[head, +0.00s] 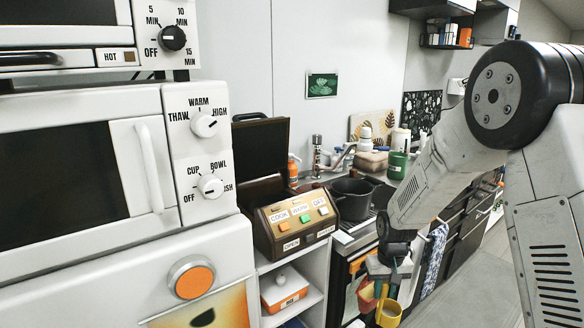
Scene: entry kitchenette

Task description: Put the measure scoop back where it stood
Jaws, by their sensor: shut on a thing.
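My gripper (380,288) hangs low in the right half of the head view, in front of the oven. It is shut on the measure scoop (389,315), a small yellow cup that shows just below the fingers. The fingers and arm cover the scoop's handle. A red-orange thing (366,297) shows just left of the scoop; I cannot tell whether it is part of the scoop or apart from it.
A white microwave (80,185) fills the left. A brown box with COOK, WARM and OFF buttons (297,222) stands on a white shelf unit. A black pot (352,198) sits on the stove behind my gripper. Open floor (470,285) lies to the right.

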